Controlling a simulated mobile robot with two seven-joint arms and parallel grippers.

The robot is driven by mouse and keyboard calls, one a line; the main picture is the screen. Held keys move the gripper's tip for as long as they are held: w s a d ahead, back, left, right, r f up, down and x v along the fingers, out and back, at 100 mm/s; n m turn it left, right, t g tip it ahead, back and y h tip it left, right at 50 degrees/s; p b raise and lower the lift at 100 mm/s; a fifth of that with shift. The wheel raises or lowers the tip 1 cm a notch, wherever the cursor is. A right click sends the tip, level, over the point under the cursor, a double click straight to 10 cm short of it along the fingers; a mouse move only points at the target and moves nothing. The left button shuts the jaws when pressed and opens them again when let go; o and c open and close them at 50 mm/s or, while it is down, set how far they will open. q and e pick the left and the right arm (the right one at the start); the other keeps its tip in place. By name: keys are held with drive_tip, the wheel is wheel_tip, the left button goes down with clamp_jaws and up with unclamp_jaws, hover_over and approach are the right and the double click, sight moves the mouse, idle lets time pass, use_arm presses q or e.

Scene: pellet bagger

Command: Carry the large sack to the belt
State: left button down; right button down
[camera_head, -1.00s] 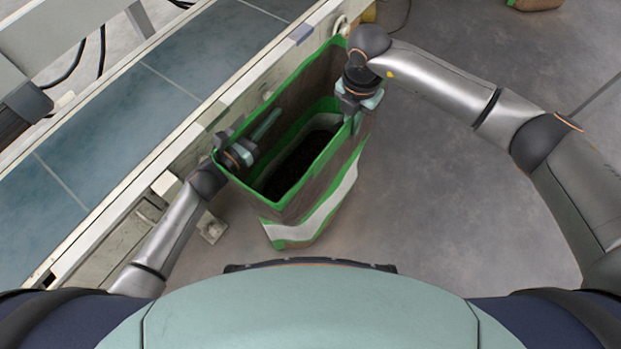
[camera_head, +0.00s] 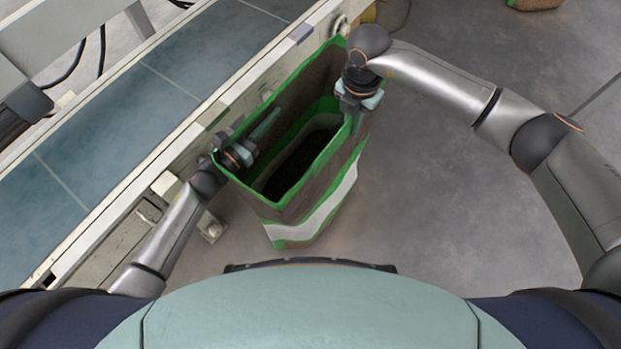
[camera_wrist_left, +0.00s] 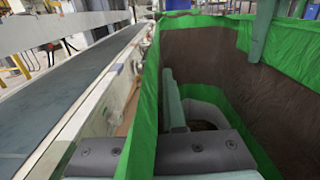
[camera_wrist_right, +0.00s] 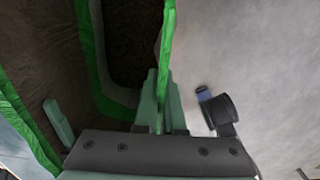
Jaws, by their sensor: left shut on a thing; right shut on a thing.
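The large sack (camera_head: 315,215) is brown with green edges and a white band. It is open at the top, with dark pellets (camera_head: 292,170) inside, and stands upright beside the belt (camera_head: 130,120). My left gripper (camera_head: 246,146) is shut on the sack's left rim, and one finger shows inside the opening. My right gripper (camera_head: 355,106) is shut on the sack's right rim; the right wrist view shows the green edge between its fingers (camera_wrist_right: 160,100). The left wrist view shows the green wall (camera_wrist_left: 148,100) by the left gripper. The sack's far bottom is hidden.
The belt's pale side rail (camera_head: 170,150) runs diagonally right along the sack's left side. The belt surface is empty where visible. Another brown sack (camera_head: 535,4) is at the top right edge. The grey floor (camera_head: 440,200) to the right is clear.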

idle(0.3)
